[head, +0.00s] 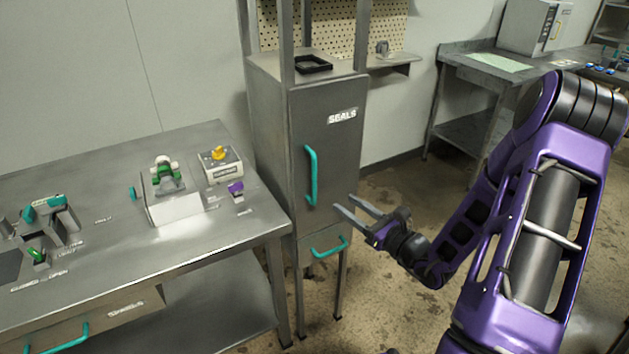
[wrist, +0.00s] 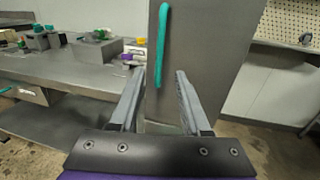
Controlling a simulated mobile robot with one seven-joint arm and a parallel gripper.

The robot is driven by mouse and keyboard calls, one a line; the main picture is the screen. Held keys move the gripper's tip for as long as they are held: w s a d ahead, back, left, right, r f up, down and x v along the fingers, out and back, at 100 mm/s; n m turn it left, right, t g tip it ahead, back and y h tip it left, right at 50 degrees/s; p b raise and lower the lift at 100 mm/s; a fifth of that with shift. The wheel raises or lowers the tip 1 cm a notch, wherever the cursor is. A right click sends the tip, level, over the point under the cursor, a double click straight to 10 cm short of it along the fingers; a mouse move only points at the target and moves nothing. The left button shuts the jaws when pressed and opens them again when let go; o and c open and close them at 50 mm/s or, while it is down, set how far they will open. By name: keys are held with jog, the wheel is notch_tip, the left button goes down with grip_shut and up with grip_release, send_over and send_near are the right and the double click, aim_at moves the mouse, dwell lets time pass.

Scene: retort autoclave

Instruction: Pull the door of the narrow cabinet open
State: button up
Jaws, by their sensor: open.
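The narrow grey cabinet (head: 325,130) stands in the middle of the head view, its door marked SEALS and shut. A teal vertical handle (head: 310,175) is on the left part of the door. In the wrist view the handle (wrist: 162,45) rises ahead, its lower end between the finger lines and just beyond the tips. My gripper (head: 343,207) is open and empty, to the right of the handle's lower end in the head view and apart from it. The wrist view shows both fingers (wrist: 160,75) spread, with the cabinet door (wrist: 205,60) behind them.
A steel bench (head: 110,240) with valves and small fixtures stands left of the cabinet. A drawer with a teal handle (head: 330,247) is below the door. Another bench (head: 470,110) stands at the back right. The floor before the cabinet is clear.

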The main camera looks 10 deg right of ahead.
send_over(314, 201)
jog(key=shift+w, duration=0.35)
jog(key=shift+d, duration=0.1)
grip_shut()
dwell(1.3)
